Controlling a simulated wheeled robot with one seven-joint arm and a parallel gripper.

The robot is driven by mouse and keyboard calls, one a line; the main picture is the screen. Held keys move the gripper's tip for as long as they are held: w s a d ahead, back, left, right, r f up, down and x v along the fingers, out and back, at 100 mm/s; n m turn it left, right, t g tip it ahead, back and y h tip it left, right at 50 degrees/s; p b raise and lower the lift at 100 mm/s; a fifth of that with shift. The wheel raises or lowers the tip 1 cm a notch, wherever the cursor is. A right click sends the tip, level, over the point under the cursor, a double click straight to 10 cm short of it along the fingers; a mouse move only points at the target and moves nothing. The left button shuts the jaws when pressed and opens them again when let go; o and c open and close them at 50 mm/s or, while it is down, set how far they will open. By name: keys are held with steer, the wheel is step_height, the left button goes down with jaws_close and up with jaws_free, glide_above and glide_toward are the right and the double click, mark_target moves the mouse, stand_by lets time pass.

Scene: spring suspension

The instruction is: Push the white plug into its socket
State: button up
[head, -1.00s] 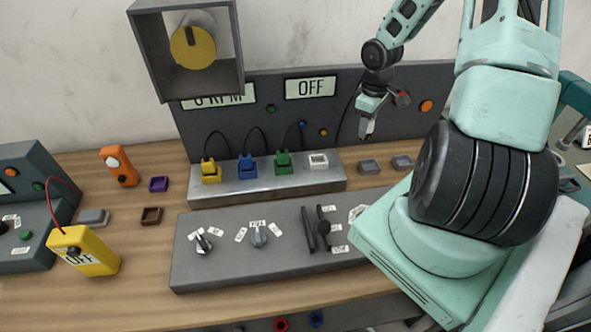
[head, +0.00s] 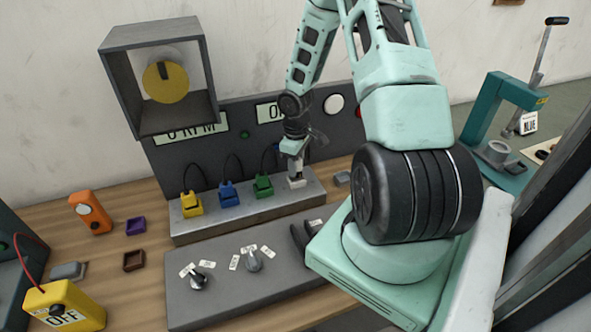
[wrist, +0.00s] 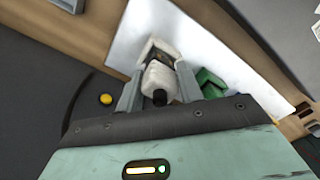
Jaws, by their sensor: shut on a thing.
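My gripper (head: 296,172) points down at the right end of the metal socket strip (head: 240,213). In the wrist view, its two fingers are closed on the white plug (wrist: 158,76), one on each side. The plug's black cable end faces the wrist camera. The white socket (head: 297,183) is right below the fingertips in the head view. In the wrist view, the white socket's pale rim (wrist: 153,45) shows just beyond the plug, around a dark inside. The plug is at the socket mouth; how deep it sits is hidden.
Yellow (head: 192,204), blue (head: 228,194) and green (head: 263,186) plugs stand in the strip left of my gripper. The green plug is close beside one finger in the wrist view (wrist: 210,82). A dark panel rises behind, and a grey control board (head: 215,285) lies in front.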

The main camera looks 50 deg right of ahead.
steer(key=shift+f, duration=1.25)
